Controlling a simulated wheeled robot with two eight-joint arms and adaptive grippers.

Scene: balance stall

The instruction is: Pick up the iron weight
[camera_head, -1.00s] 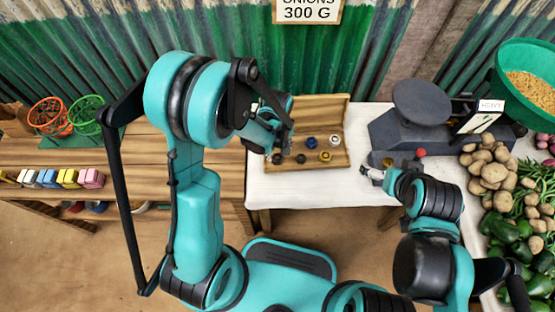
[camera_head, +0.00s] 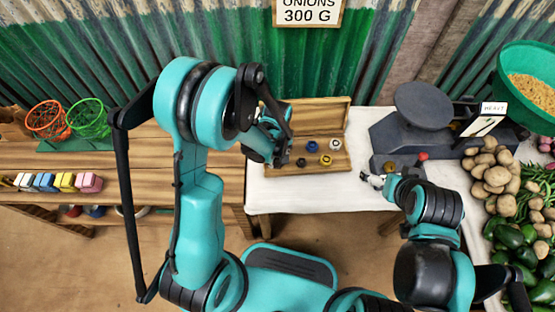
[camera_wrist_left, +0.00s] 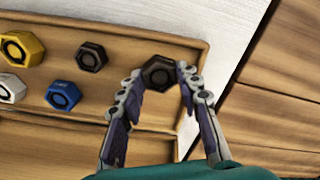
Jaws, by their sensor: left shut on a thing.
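My left gripper (camera_head: 279,162) is at the left end of the open wooden weight box (camera_head: 341,168). In the left wrist view its fingers (camera_wrist_left: 159,84) are closed around a dark hexagonal weight (camera_wrist_left: 158,66), which looks like the iron weight. Whether it is clear of the box floor I cannot tell. In the head view the gripper hides it. Another dark weight (camera_wrist_left: 91,57), a blue one (camera_wrist_left: 62,95), a yellow one (camera_wrist_left: 23,48) and a white one (camera_wrist_left: 10,89) sit apart in the box. My right gripper (camera_head: 369,179) is near the scale; its finger opening is unclear.
A dark scale (camera_head: 410,135) with a round pan (camera_head: 424,105) stands right of the box. Potatoes (camera_head: 490,170) and green peppers (camera_head: 515,240) fill the far right. Coloured blocks (camera_head: 60,182) and wire baskets (camera_head: 88,118) are on the left shelf. The white tabletop (camera_head: 300,196) before the box is clear.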

